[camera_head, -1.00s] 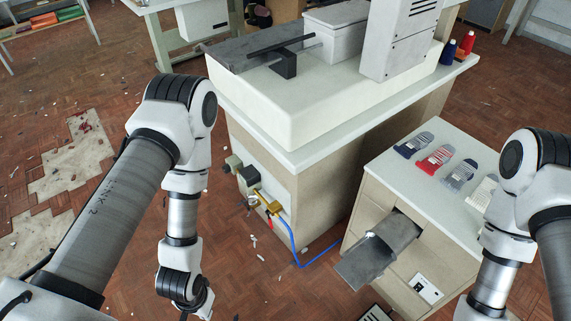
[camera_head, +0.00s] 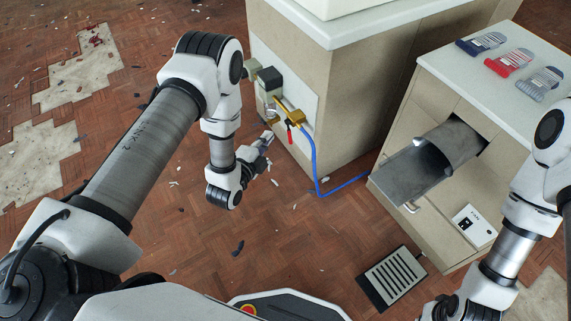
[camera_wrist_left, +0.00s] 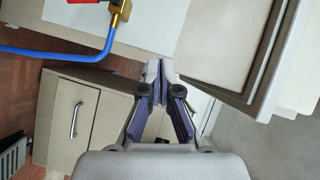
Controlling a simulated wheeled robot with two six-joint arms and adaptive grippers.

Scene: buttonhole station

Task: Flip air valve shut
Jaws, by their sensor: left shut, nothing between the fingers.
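The air valve (camera_head: 290,115) is a brass fitting on the pale panel at the side of the machine stand, with a red lever (camera_head: 290,133) hanging down from it. A blue hose (camera_head: 314,160) runs from it to the floor. In the left wrist view, the brass fitting (camera_wrist_left: 120,12) is at the top edge, with only a strip of the red lever (camera_wrist_left: 84,2) showing. My left gripper (camera_head: 264,142) is shut and empty, a little left of and below the lever, apart from it. Its closed fingertips (camera_wrist_left: 161,70) show in the left wrist view.
The machine stand (camera_head: 345,105) rises right behind the valve. A cabinet (camera_head: 440,100) with a grey metal chute (camera_head: 412,175) stands to the right. A slotted pedal (camera_head: 391,277) lies on the floor. The floor in front of the valve is mostly clear, with small scraps.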

